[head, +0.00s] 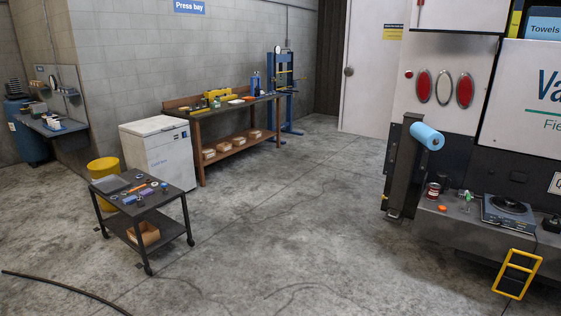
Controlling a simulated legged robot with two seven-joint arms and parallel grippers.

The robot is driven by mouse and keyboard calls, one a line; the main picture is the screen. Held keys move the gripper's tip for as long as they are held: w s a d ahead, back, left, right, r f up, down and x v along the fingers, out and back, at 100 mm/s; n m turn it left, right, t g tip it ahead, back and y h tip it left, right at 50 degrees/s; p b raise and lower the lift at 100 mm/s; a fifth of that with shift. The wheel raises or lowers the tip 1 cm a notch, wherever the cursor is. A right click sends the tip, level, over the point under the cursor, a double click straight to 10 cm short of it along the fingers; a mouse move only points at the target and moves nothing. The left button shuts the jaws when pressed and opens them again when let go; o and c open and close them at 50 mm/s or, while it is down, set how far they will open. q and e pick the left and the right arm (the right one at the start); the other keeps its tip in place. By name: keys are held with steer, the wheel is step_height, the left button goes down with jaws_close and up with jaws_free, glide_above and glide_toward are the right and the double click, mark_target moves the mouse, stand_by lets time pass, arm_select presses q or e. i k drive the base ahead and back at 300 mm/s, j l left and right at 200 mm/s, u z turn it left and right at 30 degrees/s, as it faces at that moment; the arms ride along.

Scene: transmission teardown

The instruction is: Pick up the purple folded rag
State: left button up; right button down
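I cannot make out a purple folded rag for certain. A dark wheeled cart (151,207) stands at the left on the concrete floor. Several small items lie on its top, some bluish or purplish, too small to identify. Neither of my grippers shows in the head view.
A yellow bin (103,169) and white chest (158,152) stand behind the cart. A wooden workbench (190,115) runs along the wall. A truck's rear deck (455,238) with a hotplate (508,207) is at right. A dark hose (62,287) lies front left. The middle floor is clear.

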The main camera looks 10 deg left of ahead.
mark_target(146, 192)
steer(key=i+j+u, duration=0.35)
steer(key=i, duration=0.3)
steer(key=i+u, duration=0.35)
steer(key=i, duration=0.3)
steer(key=i+l+u, duration=0.1)
steer(key=i+u, duration=0.25)
steer(key=i, duration=0.3)
steer(key=i+l+u, duration=0.35)
steer(key=i, duration=0.3)
steer(key=i+z, duration=0.2)
steer(key=i, duration=0.4)
steer(key=i+j+z, duration=0.2)
steer(key=i, duration=0.4)
steer(key=i+j+z, duration=0.15)
steer(key=i, duration=0.45)
steer(key=i+j+z, duration=0.2)
steer(key=i+j, duration=0.2)
steer(key=i, duration=0.15)
steer(key=i+j+z, duration=0.2)
steer(key=i+j, duration=0.2)
steer(key=i, duration=0.15)
